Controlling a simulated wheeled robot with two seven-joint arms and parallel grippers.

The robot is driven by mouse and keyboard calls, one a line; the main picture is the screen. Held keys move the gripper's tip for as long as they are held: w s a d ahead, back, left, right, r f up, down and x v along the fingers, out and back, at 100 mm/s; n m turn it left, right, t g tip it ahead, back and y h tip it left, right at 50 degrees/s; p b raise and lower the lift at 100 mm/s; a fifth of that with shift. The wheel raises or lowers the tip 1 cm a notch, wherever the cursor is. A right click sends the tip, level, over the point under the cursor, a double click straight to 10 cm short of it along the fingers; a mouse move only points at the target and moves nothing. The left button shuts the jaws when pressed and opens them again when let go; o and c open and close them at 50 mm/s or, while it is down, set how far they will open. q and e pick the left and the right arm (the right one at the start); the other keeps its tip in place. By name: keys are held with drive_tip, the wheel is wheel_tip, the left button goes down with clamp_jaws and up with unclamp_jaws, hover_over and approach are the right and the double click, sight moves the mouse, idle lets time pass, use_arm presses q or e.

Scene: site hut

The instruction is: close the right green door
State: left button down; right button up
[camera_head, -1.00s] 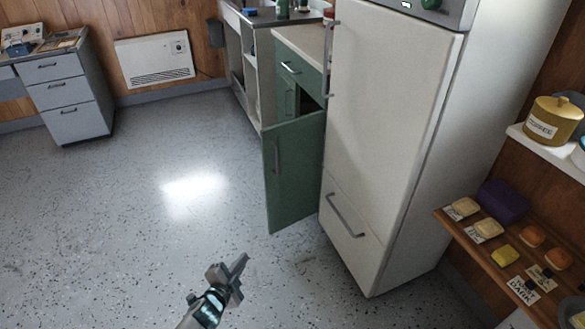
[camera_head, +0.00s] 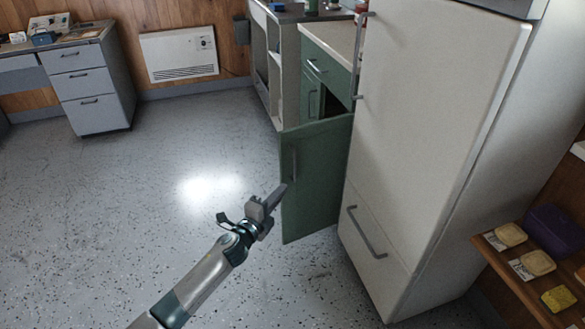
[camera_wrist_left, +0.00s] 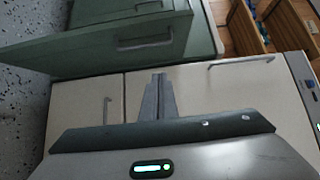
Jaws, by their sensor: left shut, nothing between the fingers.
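The right green door (camera_head: 317,180) stands swung open from the green cabinet, beside the white fridge. Its bar handle (camera_head: 294,162) is on the face towards me, near the free left edge. Behind it, a dark opening (camera_head: 334,104) shows in the cabinet. My left gripper (camera_head: 281,191) is shut and empty, by the door's free edge and below the handle in the head view; I cannot tell whether it touches. In the left wrist view the shut fingers (camera_wrist_left: 158,82) point towards the green door (camera_wrist_left: 90,46) and its handle (camera_wrist_left: 145,42). My right gripper is out of view.
The white fridge (camera_head: 430,130), with projecting bar handles, stands close to the door's right. A wooden shelf (camera_head: 520,285) with food packs is at the right. A grey drawer unit (camera_head: 92,95) and white heater (camera_head: 178,54) stand at the back. The floor at left is clear.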

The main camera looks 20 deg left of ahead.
use_arm(q)
drive_tip(key=a+b+x, duration=0.2)
drive_tip(key=x, duration=1)
drive_tip(key=shift+w+a+b, duration=0.3)
drive_tip(key=shift+w+b, duration=0.05)
drive_tip(key=shift+w, duration=0.2)
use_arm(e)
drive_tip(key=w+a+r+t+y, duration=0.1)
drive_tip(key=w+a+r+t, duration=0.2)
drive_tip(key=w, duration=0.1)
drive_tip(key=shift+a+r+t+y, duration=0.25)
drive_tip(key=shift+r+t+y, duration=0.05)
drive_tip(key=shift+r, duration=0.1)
use_arm(q)
drive_tip(key=shift+a+f, duration=0.1)
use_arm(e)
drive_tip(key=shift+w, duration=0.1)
